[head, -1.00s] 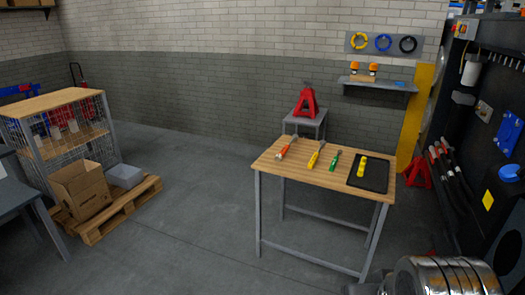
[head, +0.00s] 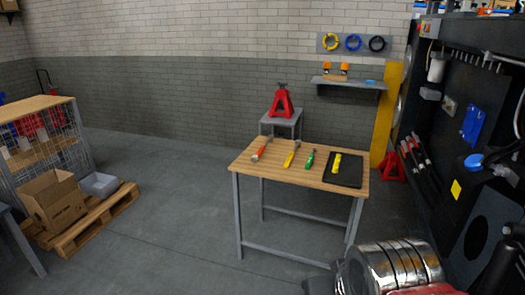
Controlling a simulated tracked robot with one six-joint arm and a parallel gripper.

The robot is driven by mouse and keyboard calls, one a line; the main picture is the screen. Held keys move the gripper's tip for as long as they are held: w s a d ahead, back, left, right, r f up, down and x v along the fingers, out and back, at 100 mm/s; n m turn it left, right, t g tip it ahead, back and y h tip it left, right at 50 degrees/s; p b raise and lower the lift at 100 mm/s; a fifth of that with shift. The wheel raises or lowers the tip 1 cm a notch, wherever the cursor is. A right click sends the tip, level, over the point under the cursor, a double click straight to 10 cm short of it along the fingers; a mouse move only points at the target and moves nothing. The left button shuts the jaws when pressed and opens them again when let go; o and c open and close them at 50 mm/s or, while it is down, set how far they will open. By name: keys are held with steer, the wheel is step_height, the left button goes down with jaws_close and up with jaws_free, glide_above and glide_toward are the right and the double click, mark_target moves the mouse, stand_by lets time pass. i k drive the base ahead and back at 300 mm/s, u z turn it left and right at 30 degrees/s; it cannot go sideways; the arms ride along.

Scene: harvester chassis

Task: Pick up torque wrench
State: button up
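A wooden-topped workbench (head: 225,165) with grey legs stands right of the middle in the head view. A slim tool with a red-orange handle and a grey shaft (head: 261,150) lies at the left of its top; it may be the torque wrench, but it is too small to tell. To its right lie a yellow-handled tool (head: 291,154) and a green-handled tool (head: 309,160). A yellow object (head: 336,163) lies on a black mat (head: 350,178) at the right end. My gripper is not in view.
A red jack stand (head: 282,103) is on a small grey table behind the bench. A dark machine side (head: 440,130) runs along the right. Silver ringed cylinders (head: 390,268) are close at bottom right. A pallet (head: 85,235) with boxes is left. The floor (head: 165,200) between is clear.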

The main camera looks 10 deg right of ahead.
mark_target(271, 137)
steer(key=z, duration=0.25)
steer(key=i, duration=2.1)
steer(key=u, duration=0.65)
steer(key=i, duration=0.65)
steer(key=u, duration=0.75)
steer(key=i, duration=0.55)
steer(key=u, duration=0.3)
